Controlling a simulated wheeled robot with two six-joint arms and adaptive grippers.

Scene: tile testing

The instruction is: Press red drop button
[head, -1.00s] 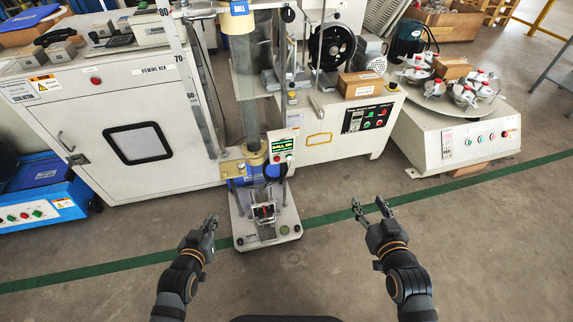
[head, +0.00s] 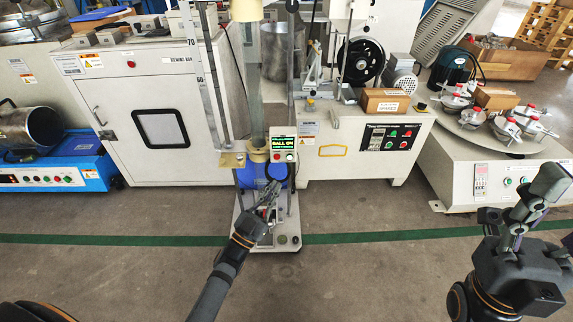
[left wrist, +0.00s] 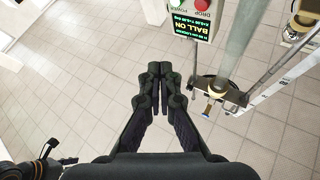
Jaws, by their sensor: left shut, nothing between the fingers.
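The red drop button (left wrist: 203,5) sits on a small control box at the top edge of the left wrist view, beside the word DROP. In the head view the control box (head: 283,134) has a lit display reading BALL ON, and the small red button (head: 290,157) is below it. My left gripper (head: 272,190) is shut and empty, below and in front of the box, apart from the button. Its closed fingertips (left wrist: 159,70) also show in the left wrist view. My right gripper (head: 520,203) is at the far right, fingers apart and empty.
The clear vertical tube (head: 254,95) of the drop tester stands left of the box, above its base plate (head: 288,240). A white cabinet (head: 163,85) is to the left. A machine with another button panel (head: 390,137) is to the right. The front floor is clear.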

